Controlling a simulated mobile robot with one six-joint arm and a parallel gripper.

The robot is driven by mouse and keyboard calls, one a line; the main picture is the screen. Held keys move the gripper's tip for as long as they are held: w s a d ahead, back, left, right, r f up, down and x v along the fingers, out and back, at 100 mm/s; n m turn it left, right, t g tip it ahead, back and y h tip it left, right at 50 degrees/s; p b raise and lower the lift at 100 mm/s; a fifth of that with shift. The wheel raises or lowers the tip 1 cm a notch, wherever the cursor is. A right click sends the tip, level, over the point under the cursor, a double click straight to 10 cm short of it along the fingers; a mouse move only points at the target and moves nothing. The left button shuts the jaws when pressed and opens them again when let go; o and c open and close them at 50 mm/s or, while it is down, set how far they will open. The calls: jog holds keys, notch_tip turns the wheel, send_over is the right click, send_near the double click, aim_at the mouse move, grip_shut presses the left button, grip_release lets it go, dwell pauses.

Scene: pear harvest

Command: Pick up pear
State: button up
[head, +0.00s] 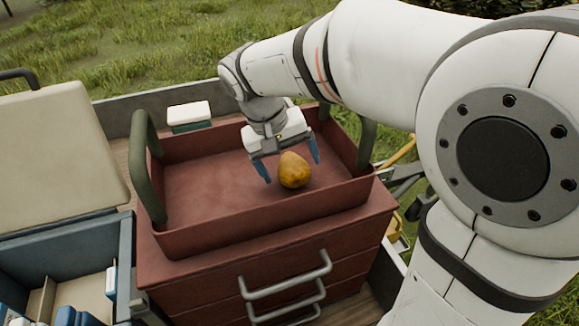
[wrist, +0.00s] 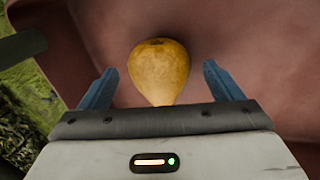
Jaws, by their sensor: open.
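The yellow-brown pear (head: 294,170) is in the red tray (head: 205,238), toward its right side. In the wrist view the pear (wrist: 159,70) shows ahead of my gripper, between the lines of the two blue fingers, its narrow end toward the gripper body. My gripper (head: 290,165) is open, pointing down into the tray, with one finger at the pear's left and the other behind it at the right. It also shows in the wrist view (wrist: 160,85) with empty space between each finger and the pear.
The tray has raised walls and dark green handles (head: 147,165) and sits on a red drawer cabinet (head: 330,262). A blue cooler (head: 60,255) with a pale lid (head: 60,145) stands at the left. A small white-topped box (head: 189,115) is behind the tray. The tray's left half is clear.

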jog(key=shift+d+f, duration=0.2)
jog(key=shift+f, duration=0.4)
jog(key=c, duration=1.2)
